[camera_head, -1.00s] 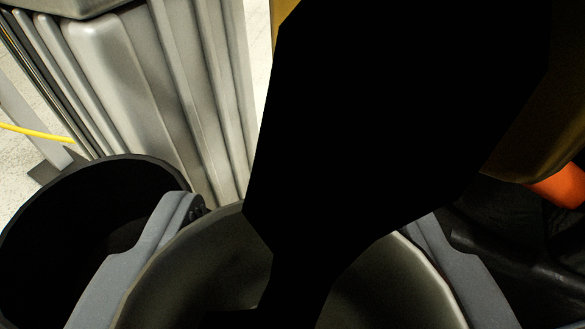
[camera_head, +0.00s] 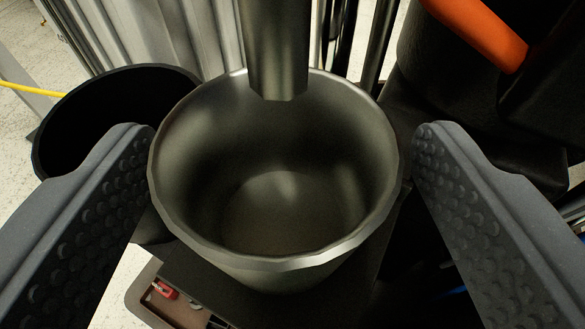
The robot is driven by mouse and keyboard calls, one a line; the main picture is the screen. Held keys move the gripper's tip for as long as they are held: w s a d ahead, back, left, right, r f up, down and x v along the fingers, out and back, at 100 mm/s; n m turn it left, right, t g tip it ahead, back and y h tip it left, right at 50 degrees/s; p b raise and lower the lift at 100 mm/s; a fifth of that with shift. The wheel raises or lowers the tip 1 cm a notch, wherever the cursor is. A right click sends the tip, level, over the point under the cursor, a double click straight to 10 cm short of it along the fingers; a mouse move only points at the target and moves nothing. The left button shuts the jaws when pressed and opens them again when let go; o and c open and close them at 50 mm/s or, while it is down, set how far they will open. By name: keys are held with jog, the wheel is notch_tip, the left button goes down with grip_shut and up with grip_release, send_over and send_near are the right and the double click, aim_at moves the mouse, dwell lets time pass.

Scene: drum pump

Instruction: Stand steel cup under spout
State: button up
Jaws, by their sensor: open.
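The steel cup (camera_head: 275,262) stands upright in the middle of the view, its open mouth facing me and its inside empty. A metal spout (camera_head: 277,60) comes down from the top, and its lower end overlaps the far part of the cup's mouth. My gripper (camera_head: 290,150) is open, with one dark ridged finger on each side of the cup. Gaps show between both fingertips and the cup's wall, the left one narrow. The cup's base and what it touches are mostly hidden.
A black bin-like container (camera_head: 60,125) stands at the left. A dark flat surface (camera_head: 205,285) lies below the cup, and a tray with a red item (camera_head: 163,290) is lower down. A large black body with an orange part (camera_head: 480,35) fills the upper right.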

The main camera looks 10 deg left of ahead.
jog(key=p+v, duration=0.1)
jog(key=v, duration=0.8)
jog(key=d+r+m+h, duration=0.1)
jog(key=d+r, duration=0.2)
jog(key=r, duration=0.8)
jog(key=d+r+m, duration=0.1)
jog(key=d+r, duration=0.2)
jog(key=r, duration=0.8)
jog(key=s+d+r, duration=0.5)
jog(key=d+r, duration=0.1)
jog(key=r, duration=0.4)
jog(key=s+d+r+t+h, duration=0.1)
jog(key=s+d+r, duration=0.5)
jog(key=r, duration=0.5)
jog(key=shift+d, duration=0.1)
